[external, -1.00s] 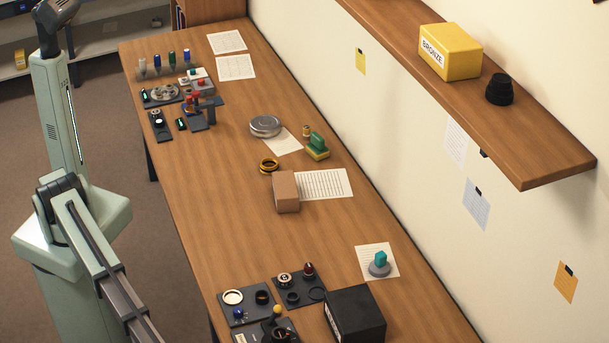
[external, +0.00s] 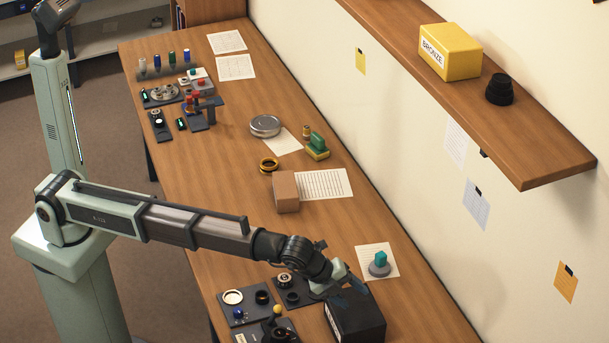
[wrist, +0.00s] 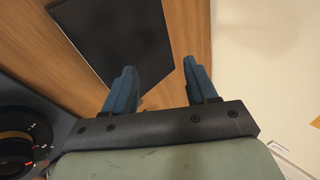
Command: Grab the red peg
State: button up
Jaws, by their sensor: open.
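My gripper (external: 357,283) is over the near part of the bench, by the black box (external: 358,318). In the wrist view its two blue fingers (wrist: 160,72) are apart with nothing between them, and the black box (wrist: 118,38) lies beyond the left finger. No red peg can be made out clearly. A small red-topped piece that stood on the dark tray (external: 272,289) is now hidden behind my wrist. Small red pieces (external: 193,101) also show at the far end of the bench, too small to tell what they are.
A teal knob on a grey base (external: 380,265) sits on paper just right of my gripper. Dark trays with rings and a yellow ball (external: 277,309) lie to the left. A cardboard box (external: 286,192) stands mid-bench. The shelf (external: 500,135) overhangs at right.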

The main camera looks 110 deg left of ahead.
jog(key=s+a+r+m+g+h, duration=0.1)
jog(key=s+a+m+g+h, duration=0.2)
jog(key=s+a, duration=0.5)
jog(key=s+a+r+m+g+h, duration=0.15)
jog(key=s+a+g, duration=0.25)
jog(key=s+a, duration=0.45)
jog(key=shift+m+y, duration=0.25)
jog(key=shift+y, duration=0.2)
jog(key=shift+s+d+f, duration=0.2)
jog(key=shift+d+f, duration=0.1)
jog(key=shift+f, duration=1.9)
jog(key=shift+s+d+f, duration=0.2)
jog(key=shift+d+f, duration=0.05)
jog(key=shift+f, duration=2)
jog(key=shift+s+d+f, duration=0.2)
jog(key=shift+d+f, duration=0.1)
jog(key=shift+f, duration=1.9)
jog(key=shift+c, duration=0.5)
grip_shut()
